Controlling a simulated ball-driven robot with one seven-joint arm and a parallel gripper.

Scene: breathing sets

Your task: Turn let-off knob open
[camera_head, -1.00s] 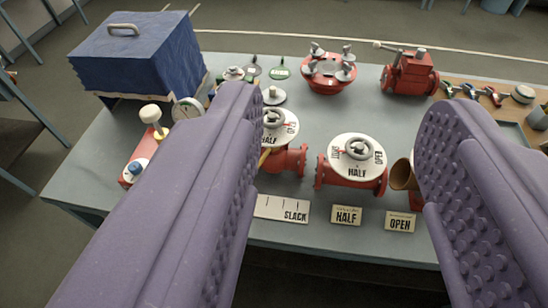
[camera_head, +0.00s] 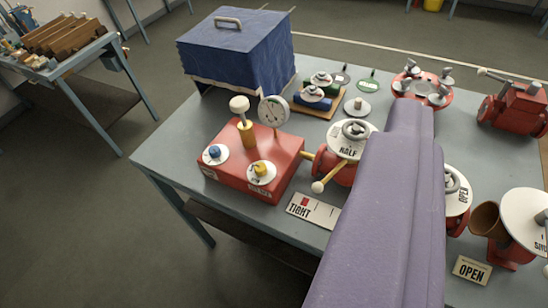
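A red box (camera_head: 237,148) stands at the table's front left. On it are a blue knob on a white dial (camera_head: 215,154), a yellow knob on a white dial (camera_head: 262,172), a white-topped plunger (camera_head: 240,105) and a round gauge (camera_head: 273,111). The labels on the box are too small to read, so I cannot tell which knob is the let-off knob. My purple gripper (camera_head: 410,110) shows as one joined shape, with no gap between its fingers. It is right of the red box, apart from both knobs, and covers part of the valves behind it.
A red valve (camera_head: 345,146) marked HALF has a yellow lever toward the box. A TIGHT card (camera_head: 312,211) lies in front. Another wheel valve (camera_head: 456,192) and an OPEN card (camera_head: 472,270) are right. A blue covered case (camera_head: 237,47) stands behind.

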